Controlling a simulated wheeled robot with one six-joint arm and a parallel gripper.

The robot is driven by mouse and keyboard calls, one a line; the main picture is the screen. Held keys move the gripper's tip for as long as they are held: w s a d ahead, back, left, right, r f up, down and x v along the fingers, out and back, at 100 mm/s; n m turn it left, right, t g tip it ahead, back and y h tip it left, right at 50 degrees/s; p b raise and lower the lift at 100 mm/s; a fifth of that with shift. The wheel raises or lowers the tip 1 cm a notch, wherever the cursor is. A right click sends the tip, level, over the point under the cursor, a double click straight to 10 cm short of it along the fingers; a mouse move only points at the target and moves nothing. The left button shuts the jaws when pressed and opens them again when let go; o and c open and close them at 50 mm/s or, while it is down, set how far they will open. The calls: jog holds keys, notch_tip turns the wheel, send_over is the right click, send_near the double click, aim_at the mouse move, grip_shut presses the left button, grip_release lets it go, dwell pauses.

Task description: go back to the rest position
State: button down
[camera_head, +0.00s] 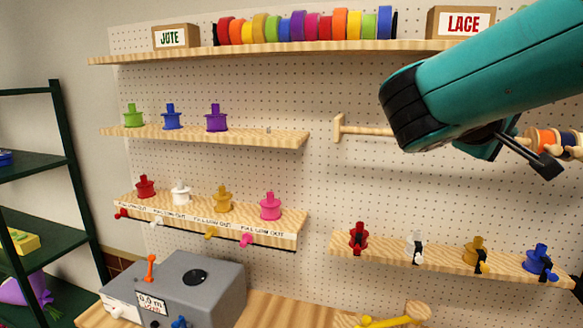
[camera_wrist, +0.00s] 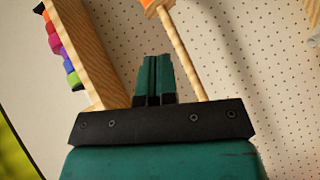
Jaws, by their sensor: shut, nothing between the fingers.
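My gripper (camera_wrist: 156,72) shows in the wrist view with its two teal fingers together and nothing between them. In the head view my teal arm comes in from the upper right, in front of the pegboard. A dark part of my arm's end (camera_head: 540,160) shows near orange spools (camera_head: 548,138) on a wooden peg. I cannot tell the distance between them. In the wrist view a wooden rod (camera_wrist: 184,55) with an orange end runs behind the fingers, apart from them as far as I can tell.
A top shelf (camera_head: 260,52) holds several ribbon rolls, a JUTE box (camera_head: 175,37) and a LACE box (camera_head: 460,22). Lower shelves hold coloured spools, including a purple one (camera_head: 216,118) and a red one (camera_head: 359,236). A grey machine (camera_head: 200,285) stands on the bench. A green rack (camera_head: 70,180) is at left.

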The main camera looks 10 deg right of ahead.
jog(key=a+f+n+y+b, duration=0.1)
jog(key=a+f+y+b, duration=0.45)
jog(key=f, duration=0.75)
jog(key=a+f+n+y+b, duration=0.2)
jog(key=a+f+y+b, duration=0.4)
jog(key=f, duration=0.6)
jog(key=s+a+f+n+g+y+b, duration=0.1)
jog(key=s+a+f+g+y+b, duration=0.1)
jog(key=s+a+f, duration=0.4)
jog(key=s+a+f+n+g+y+b, duration=0.2)
jog(key=s+a+f+y+b, duration=0.3)
jog(key=s+a, duration=0.6)
jog(key=shift+s+f+g, duration=0.2)
jog(key=shift+f+g, duration=0.2)
jog(key=shift+g, duration=0.1)
jog(key=shift+a, duration=0.1)
